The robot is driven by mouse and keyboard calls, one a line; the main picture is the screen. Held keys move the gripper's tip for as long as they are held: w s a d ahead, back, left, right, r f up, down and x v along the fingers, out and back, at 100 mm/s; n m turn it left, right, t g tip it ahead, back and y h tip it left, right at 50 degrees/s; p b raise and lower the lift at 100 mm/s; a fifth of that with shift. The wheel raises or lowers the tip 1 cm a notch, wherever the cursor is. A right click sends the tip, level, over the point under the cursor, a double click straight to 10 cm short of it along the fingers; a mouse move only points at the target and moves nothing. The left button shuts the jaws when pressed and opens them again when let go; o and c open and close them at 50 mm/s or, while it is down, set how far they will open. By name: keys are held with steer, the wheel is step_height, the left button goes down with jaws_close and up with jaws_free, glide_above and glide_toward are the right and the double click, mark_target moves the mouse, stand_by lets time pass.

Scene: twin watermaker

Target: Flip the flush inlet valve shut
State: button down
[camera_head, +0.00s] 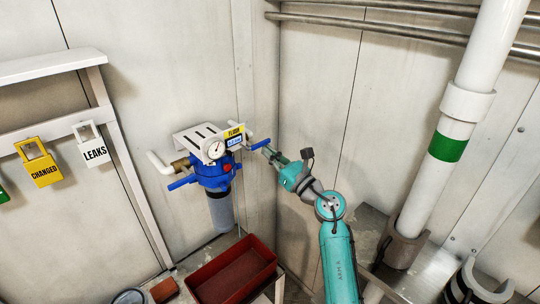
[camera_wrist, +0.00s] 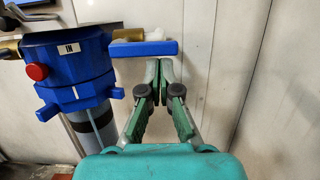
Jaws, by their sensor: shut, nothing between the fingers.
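A blue filter housing (camera_head: 212,172) with a clear lower bowl hangs from a white bracket on the wall. A blue valve lever (camera_head: 260,143) sticks out at its right, by the yellow FLUSH label (camera_head: 234,132). In the wrist view this lever (camera_wrist: 144,48) lies level, roughly along the brass fitting (camera_wrist: 128,34), beside the housing's IN label (camera_wrist: 63,49). My gripper (camera_wrist: 159,69) is shut and empty, its tips just below the lever's right part; I cannot tell whether they touch. In the head view my gripper (camera_head: 268,154) is beside the lever.
A second blue lever (camera_head: 182,183) is on the housing's left, near a white pipe. A gauge (camera_head: 216,149) and a red button (camera_wrist: 37,72) are close by. A red tray (camera_head: 232,270) is below. A white column (camera_head: 455,130) stands right. Bare wall lies behind my gripper.

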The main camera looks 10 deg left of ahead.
mark_target(268, 140)
steer(key=shift+w+d+r+n+g, duration=0.2)
steer(key=shift+r+n+g, duration=0.15)
steer(key=shift+n, duration=0.65)
steer(key=n, duration=0.2)
steer(key=r+n+g, duration=0.1)
steer(key=n, duration=0.1)
steer(key=r+n+g+y, duration=0.1)
steer(key=n, duration=0.1)
steer(key=shift+w+d+r+n, duration=0.1)
steer(key=shift+w+r+n, duration=0.1)
steer(key=shift+n, duration=0.2)
steer(key=s+d+r+n+g, duration=0.2)
steer(key=s+d+n, duration=0.2)
steer(key=n, duration=0.5)
steer(key=shift+s+d+r, duration=0.15)
steer(key=shift+d+r, duration=0.15)
steer(key=shift+d, duration=0.6)
steer(key=shift+g, duration=0.25)
